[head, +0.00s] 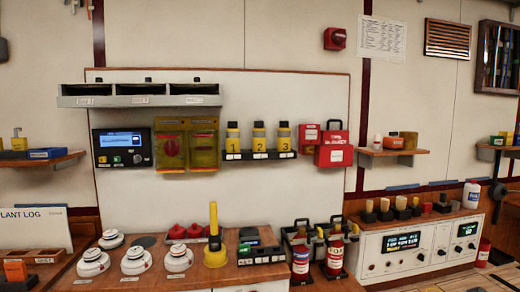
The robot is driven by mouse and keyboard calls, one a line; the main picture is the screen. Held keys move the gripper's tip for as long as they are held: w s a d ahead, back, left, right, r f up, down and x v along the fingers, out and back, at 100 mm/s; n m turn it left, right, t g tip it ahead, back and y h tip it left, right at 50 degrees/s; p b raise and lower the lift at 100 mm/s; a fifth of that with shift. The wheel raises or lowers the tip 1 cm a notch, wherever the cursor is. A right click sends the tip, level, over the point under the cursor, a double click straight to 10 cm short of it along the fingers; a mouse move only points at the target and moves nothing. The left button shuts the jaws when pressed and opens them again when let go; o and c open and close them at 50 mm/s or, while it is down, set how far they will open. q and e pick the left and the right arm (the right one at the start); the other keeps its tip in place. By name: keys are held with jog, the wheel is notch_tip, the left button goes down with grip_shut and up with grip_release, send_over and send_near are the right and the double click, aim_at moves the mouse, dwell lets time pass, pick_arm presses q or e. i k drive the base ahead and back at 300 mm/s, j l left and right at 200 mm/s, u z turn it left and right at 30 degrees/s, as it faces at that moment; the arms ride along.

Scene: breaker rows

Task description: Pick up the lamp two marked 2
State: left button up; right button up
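Lamp two (259,138), yellow with a dark top and marked 2, stands upright in the middle of a dark wall rack (260,155). A similar yellow lamp marked 1 (233,138) stands to its left, and one marked 3 (284,137) to its right. There are small gaps between the lamps. Their lower ends sit behind the rack's labelled front edge. Neither of my grippers is in the head view.
Yellow pouches (186,145) hang left of the rack, and a red box (334,148) hangs right. A grey shelf (138,98) is above. Below, a wooden counter (215,272) carries white detectors (135,259), a tall yellow torch (214,232) and extinguishers (301,261). The wall before the rack looks clear.

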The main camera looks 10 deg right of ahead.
aim_at(258, 139)
jog(key=i+l+z, duration=0.65)
jog(key=i, duration=0.45)
jog(key=i+z, duration=0.3)
jog(key=i, duration=0.25)
